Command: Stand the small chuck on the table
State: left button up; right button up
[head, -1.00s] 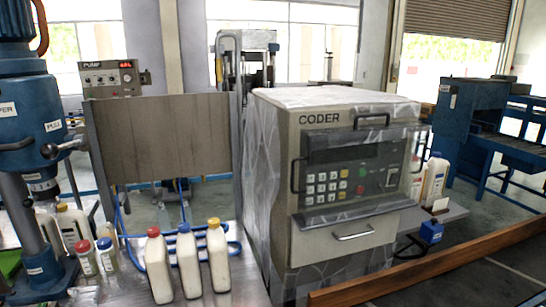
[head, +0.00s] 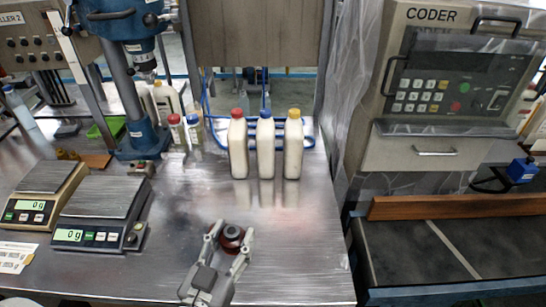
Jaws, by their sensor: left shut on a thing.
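My left gripper (head: 228,235) reaches in from the bottom of the head view, low over the front of the metal table (head: 290,235). Its two grey fingers are shut around a small, dark red, round piece with a dark centre, which I take as the small chuck (head: 232,237). The fingers hide part of its sides. I cannot tell whether the chuck touches the tabletop or is held just above it. My right gripper is not in view.
Three white bottles with a red (head: 238,150), a blue (head: 266,150) and a yellow cap (head: 292,150) stand behind the gripper. Two scales (head: 98,210) sit at left, near a blue press (head: 143,135). The coder machine (head: 445,100) is at right. The tabletop around the gripper is clear.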

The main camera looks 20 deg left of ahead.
pick_arm(q)
jog(key=w+d+r+m+g+h, duration=0.2)
jog(key=w+d+m+g+h, duration=0.2)
jog(key=d+h, duration=0.4)
jog(key=w+d+r+m+g+h, duration=0.3)
jog(key=w+d+m+g+h, duration=0.1)
jog(key=d+m+h, duration=0.4)
jog(key=shift+d+m+g, duration=0.3)
jog(key=shift+d+g, duration=0.15)
jog(key=shift+g, duration=0.45)
